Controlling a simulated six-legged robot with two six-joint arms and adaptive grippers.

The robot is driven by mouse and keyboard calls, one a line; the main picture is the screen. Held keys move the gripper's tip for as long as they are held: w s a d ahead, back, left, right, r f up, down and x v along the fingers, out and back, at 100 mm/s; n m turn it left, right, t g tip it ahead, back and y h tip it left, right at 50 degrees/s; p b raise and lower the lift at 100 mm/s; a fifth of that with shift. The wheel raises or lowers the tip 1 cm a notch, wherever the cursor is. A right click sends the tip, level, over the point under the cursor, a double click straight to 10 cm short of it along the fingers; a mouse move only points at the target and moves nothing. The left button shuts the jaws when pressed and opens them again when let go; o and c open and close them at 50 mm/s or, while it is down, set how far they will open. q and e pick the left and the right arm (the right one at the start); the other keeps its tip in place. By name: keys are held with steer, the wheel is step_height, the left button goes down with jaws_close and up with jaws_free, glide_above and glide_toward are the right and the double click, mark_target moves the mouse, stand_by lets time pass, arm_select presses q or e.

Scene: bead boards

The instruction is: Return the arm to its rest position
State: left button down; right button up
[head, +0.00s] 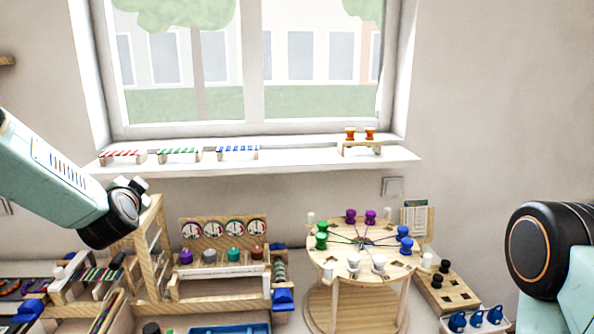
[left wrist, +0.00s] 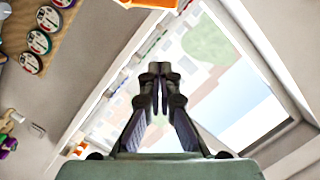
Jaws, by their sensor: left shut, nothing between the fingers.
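My left arm (head: 60,180) comes in from the left in the head view, in front of the wall and window corner. Its gripper cannot be made out there. In the left wrist view my left gripper (left wrist: 160,72) has its fingertips together with nothing between them. The window and sill lie behind the fingers. My right arm (head: 545,250) shows only as a dark round joint and a pale green link at the right edge. Its gripper is out of the picture.
A round wooden table (head: 340,258) holds coloured pegs. A wooden rack with dials (head: 222,228) stands left of it. Striped boards (head: 180,155) and an orange-pegged stand (head: 360,146) sit on the window sill (head: 285,165). A pegged block (head: 445,290) stands at the right.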

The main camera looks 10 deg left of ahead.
arm_select(q)
steer(key=s+d+f+n+g+h+b, duration=0.2)
steer(key=s+d+f, duration=0.3)
steer(key=f, duration=0.5)
steer(key=s+d+f+n+g+h+b, duration=0.25)
steer(key=s+d+f, duration=0.2)
steer(key=f, duration=0.65)
steer(key=s+d+f+n+g+h+b, duration=0.1)
steer(key=s+d+f+n+b, duration=0.2)
steer(key=s+f, duration=0.5)
steer(key=s+d+f+g+b, duration=0.2)
steer(key=s+f+g+b, duration=0.1)
steer(key=s+f, duration=0.7)
steer(key=s+d+f+m+g+b, duration=0.1)
steer(key=s+d+f+g+b, duration=0.2)
steer(key=s+f+b, duration=0.3)
steer(key=s+d+f+m+g+h+b, duration=0.1)
steer(key=s+d+f+g+b, duration=0.1)
steer(key=s+f, duration=1.2)
steer(key=g+b, duration=0.1)
steer(key=b, duration=0.1)
steer(key=shift+d+f+b, duration=0.15)
steer(key=shift+f+b, duration=0.2)
steer(key=shift+f, duration=0.05)
